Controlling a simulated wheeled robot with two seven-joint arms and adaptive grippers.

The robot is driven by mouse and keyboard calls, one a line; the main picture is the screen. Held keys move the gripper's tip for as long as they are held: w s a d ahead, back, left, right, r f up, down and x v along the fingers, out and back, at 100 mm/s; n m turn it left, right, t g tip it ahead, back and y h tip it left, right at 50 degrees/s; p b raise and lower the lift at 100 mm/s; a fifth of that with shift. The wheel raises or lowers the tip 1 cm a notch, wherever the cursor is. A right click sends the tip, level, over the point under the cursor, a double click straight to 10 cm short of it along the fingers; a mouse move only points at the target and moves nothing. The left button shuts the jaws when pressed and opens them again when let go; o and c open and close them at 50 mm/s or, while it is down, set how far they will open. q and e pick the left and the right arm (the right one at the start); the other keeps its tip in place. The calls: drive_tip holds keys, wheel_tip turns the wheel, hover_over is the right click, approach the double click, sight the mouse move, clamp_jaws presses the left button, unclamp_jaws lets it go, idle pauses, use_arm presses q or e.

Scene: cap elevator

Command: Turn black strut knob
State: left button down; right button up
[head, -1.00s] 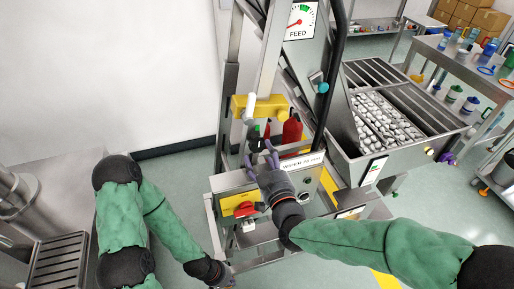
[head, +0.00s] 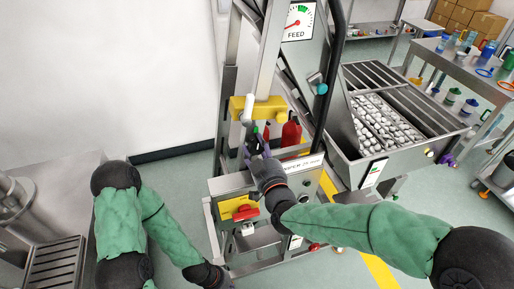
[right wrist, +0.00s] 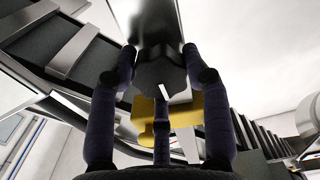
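The black knob (right wrist: 162,78) with a white mark shows in the right wrist view, between the fingers of my right gripper (right wrist: 160,70). Two fingers flank it left and right, and a third is below it. The fingers are spread around the knob; I cannot tell whether they touch it. In the head view my right gripper (head: 254,143) is at the strut below the yellow block (head: 268,107), and its fingers largely hide the knob. My left gripper (head: 222,280) is low at the bottom edge of the head view, and its fingers cannot be made out.
A red bottle-like part (head: 291,132) stands close to the right of my right gripper. A red knob (head: 245,212) on a yellow plate is below. A slanted steel post and black tube rise behind. A steel hopper (head: 400,115) is to the right.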

drive_tip(key=shift+r, duration=0.25)
drive_tip(key=shift+m+b, duration=0.4)
drive_tip(key=shift+b, duration=0.15)
drive_tip(key=shift+w+r, duration=0.1)
drive_tip(key=shift+r, duration=0.05)
drive_tip(key=o, duration=1.1)
drive_tip(key=shift+a, duration=0.1)
drive_tip(key=shift+f, duration=0.2)
